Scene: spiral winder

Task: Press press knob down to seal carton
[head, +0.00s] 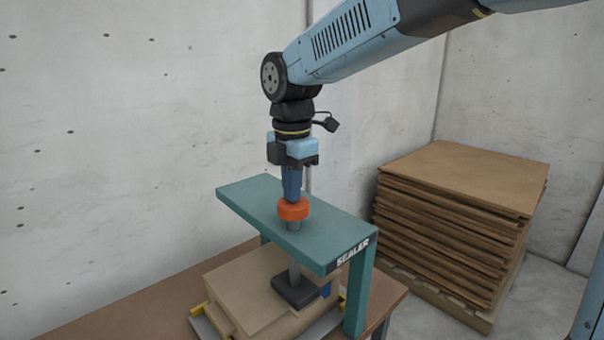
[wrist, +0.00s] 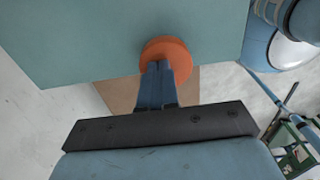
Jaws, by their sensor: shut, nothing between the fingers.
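The orange press knob (head: 293,209) sits on top of a grey shaft through the teal sealer frame (head: 330,224). A dark press plate (head: 295,290) at the shaft's lower end is at the top of the brown carton (head: 245,290); I cannot tell whether they touch. My gripper (head: 291,198) is shut and empty, pointing straight down with its fingertips at the knob's top. In the wrist view the blue fingers (wrist: 160,72) meet the orange knob (wrist: 166,50). The fingers hide part of the knob.
The carton lies in a tray with yellow corners (head: 198,309) on a brown table (head: 170,301). The sealer's leg (head: 358,290) stands at the right. A stack of brown cardboard sheets (head: 460,200) stands on a pallet at the right. A concrete wall is behind.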

